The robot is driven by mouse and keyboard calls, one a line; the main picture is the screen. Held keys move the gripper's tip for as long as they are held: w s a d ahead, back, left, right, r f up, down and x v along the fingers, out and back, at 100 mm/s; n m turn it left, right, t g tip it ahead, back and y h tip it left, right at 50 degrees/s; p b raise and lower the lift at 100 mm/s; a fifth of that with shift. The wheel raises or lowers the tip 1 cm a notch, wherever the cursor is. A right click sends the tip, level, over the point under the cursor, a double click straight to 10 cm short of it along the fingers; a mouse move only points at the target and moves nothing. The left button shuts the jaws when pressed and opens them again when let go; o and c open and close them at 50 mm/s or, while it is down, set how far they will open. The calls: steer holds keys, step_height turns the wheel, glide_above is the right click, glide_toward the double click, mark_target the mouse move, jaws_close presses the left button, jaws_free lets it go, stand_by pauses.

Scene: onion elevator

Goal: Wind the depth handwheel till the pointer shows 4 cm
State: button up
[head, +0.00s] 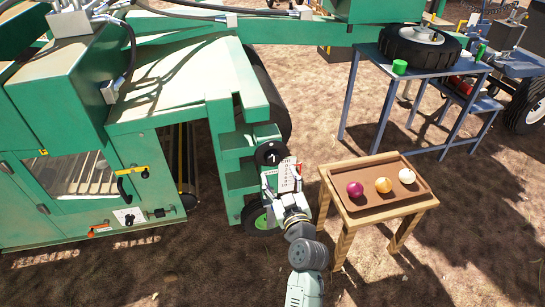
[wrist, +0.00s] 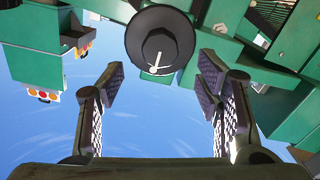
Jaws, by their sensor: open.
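The black round depth handwheel (head: 270,153) sits on the green machine's front corner post. It also shows in the wrist view (wrist: 176,22), near the top middle, with a pale, thin part ending in a small round tip at its lower middle. A white plate with red marks (head: 289,174) is beside and below the wheel; its pointer reading is too small to tell. My gripper (head: 278,176) is just below the wheel in the head view. In the wrist view my gripper (wrist: 160,78) is open and empty, its fingers spread either side below the wheel, apart from it.
A wooden table (head: 385,213) with a tray of three onions, purple, orange and white, stands right of my arm. A blue-grey bench (head: 405,62) with a tyre (head: 420,45) and green cups is behind. The green machine (head: 180,75) fills the left. Bare soil lies in front.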

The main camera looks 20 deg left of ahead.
mark_target(274, 161)
steer(key=p+x, duration=0.2)
steer(key=x, duration=0.6)
steer(key=shift+w+a, duration=0.25)
steer(key=shift+a, duration=0.05)
steer(key=shift+c, duration=0.5)
steer(key=c, duration=1.1)
